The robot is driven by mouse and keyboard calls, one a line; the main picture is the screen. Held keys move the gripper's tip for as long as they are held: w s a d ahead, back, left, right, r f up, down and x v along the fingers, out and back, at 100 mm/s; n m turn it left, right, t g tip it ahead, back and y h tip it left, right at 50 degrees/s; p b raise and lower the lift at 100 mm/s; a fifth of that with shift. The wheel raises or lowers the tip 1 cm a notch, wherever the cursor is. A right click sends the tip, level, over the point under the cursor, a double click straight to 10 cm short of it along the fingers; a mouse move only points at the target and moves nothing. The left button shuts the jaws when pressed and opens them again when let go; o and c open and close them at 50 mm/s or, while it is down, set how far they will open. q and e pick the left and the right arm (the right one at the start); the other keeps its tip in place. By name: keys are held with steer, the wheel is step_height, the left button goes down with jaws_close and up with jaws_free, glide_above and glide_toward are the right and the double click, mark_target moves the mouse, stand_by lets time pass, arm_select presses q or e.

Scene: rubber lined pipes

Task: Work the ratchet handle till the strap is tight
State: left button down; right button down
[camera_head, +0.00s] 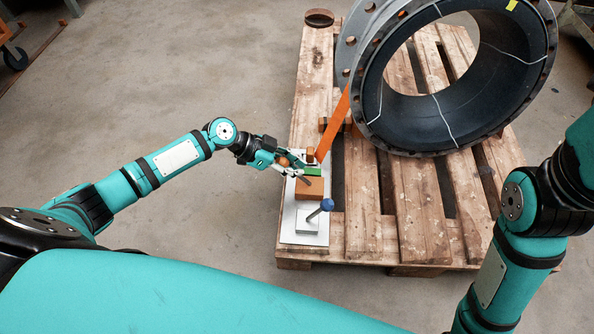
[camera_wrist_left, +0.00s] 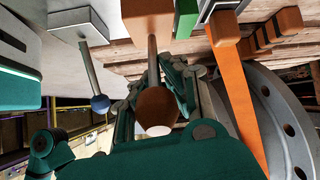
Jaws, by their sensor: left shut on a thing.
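My left gripper (camera_head: 290,164) is shut on the brown ball knob (camera_wrist_left: 158,106) at the end of the ratchet handle (camera_wrist_left: 153,66). In the wrist view the handle's thin rod runs from the knob to an orange block (camera_wrist_left: 148,14). This orange block (camera_head: 310,188) sits on a pale metal plate (camera_head: 289,222), beside a green part (camera_head: 313,171). The orange strap (camera_head: 334,127) runs from near the green part up to the pipe flange; it shows straight in the wrist view (camera_wrist_left: 240,100). The right gripper is out of view; only its arm shows at the right edge.
A large black rubber-lined pipe (camera_head: 399,121) lies on a wooden pallet (camera_head: 362,214). A lever with a blue knob (camera_head: 327,204) stands near the plate's front end. Small wooden blocks (camera_head: 330,125) lie by the flange.

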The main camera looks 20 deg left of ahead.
arm_select(q)
steer(key=shift+s+d+f, duration=0.1)
steer(key=shift+s+d, duration=0.1)
steer(key=shift+s, duration=0.1)
steer(key=c, duration=1.3)
jaws_free()
steer(key=shift+w+a, duration=0.1)
steer(key=shift+a, duration=0.05)
steer(key=shift+a+r, duration=0.4)
steer(key=shift+a, duration=0.05)
steer(key=v, duration=1.1)
steer(key=shift+d, duration=0.1)
steer(key=shift+d, duration=0.1)
